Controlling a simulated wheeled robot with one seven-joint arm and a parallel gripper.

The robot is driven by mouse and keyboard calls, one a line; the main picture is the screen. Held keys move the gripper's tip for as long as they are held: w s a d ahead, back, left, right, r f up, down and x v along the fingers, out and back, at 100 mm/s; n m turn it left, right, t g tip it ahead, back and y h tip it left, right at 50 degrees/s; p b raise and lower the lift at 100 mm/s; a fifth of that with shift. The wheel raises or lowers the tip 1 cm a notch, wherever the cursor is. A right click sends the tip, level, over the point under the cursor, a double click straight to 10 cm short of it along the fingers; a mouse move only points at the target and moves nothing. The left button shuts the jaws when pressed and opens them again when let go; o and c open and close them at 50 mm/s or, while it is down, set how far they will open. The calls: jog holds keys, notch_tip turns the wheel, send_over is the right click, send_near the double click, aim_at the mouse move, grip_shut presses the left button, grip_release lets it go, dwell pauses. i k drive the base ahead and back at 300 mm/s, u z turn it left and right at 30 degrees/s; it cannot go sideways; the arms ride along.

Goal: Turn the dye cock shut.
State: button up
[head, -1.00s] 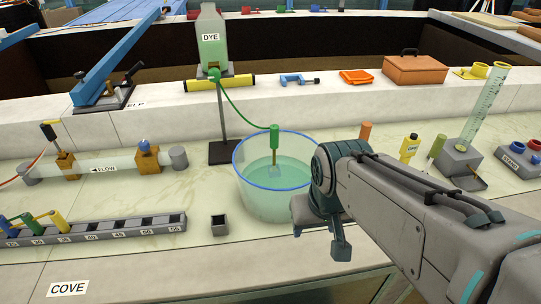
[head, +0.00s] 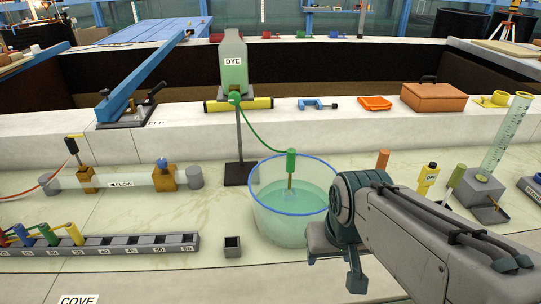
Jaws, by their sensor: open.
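The dye bottle (head: 233,62) is a pale green clear container labelled DYE, held on a thin stand at the back of the bench. The dye cock (head: 234,98) is a small green fitting under it; its handle position is too small to tell. A green tube (head: 262,138) runs from it to a green-topped probe (head: 291,161) in the blue-rimmed clear tub (head: 290,225). My gripper (head: 337,268) is open and points down at the tub's right front side, well to the right of and nearer than the cock. My wrist hides part of the tub.
A yellow-and-black cylinder (head: 258,104) lies on the ledge beside the cock. A clear flow tube (head: 125,178) and a slotted rack (head: 140,243) are at left. A yellow bottle (head: 427,178) and measuring cylinder (head: 508,130) stand at right. A small dark cup (head: 232,246) stands in front.

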aim_at(234, 98)
jog(key=z, duration=0.05)
jog(key=k, duration=0.5)
jog(key=z, duration=2)
jog(key=k, duration=1)
jog(key=u, duration=1.5)
jog(key=i, duration=1)
